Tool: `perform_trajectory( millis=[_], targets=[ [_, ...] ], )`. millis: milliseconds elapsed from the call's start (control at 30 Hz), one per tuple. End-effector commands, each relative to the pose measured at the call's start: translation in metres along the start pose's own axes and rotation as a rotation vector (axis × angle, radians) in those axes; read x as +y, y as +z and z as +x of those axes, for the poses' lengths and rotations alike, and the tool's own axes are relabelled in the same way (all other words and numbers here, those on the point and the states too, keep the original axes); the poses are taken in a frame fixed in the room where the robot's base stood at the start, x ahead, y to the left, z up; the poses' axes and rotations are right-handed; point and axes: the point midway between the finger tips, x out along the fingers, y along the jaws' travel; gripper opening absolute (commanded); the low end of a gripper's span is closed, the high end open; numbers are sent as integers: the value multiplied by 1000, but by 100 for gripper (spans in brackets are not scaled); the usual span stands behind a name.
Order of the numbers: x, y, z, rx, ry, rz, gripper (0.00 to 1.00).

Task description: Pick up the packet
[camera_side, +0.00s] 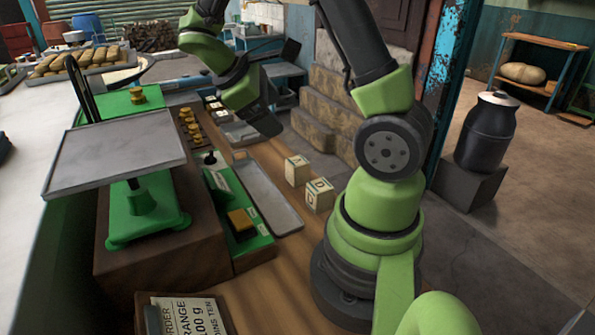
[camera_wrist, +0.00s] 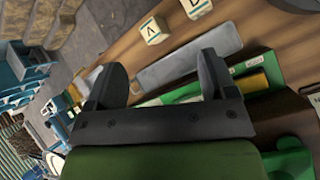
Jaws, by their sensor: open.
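My gripper (camera_side: 266,126) hangs above the far part of the wooden bench in the side view. In the wrist view my gripper (camera_wrist: 162,72) shows two dark fingers spread wide with nothing held between them. I cannot make out which thing is the packet; nothing is clearly one. A small yellow-brown block (camera_side: 241,219) sits on a green base to the near left of the gripper. Two cream letter blocks, one (camera_side: 297,170) and another (camera_side: 319,195), stand on the bench; in the wrist view they are a block marked A (camera_wrist: 154,30) and a block marked D (camera_wrist: 196,8).
A grey metal tray (camera_side: 268,197) lies on the bench beside the green base. A green scale with a wide grey pan (camera_side: 115,152) stands left, near several brass weights (camera_side: 190,128). An order card (camera_side: 188,315) is at the front. A dark milk can (camera_side: 486,133) stands right.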

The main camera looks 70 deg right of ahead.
Motion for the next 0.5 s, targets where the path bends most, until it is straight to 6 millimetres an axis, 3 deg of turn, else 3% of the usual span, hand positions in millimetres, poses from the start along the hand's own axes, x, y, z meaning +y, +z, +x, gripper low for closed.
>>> perform_trajectory(
  millis=[100,300,500],
  targets=[
    [19,-13,39,-196,46,-167,78],
    [38,-27,92,-425,100,-399,78],
    [43,-34,116,-513,120,-501,78]
  ],
)
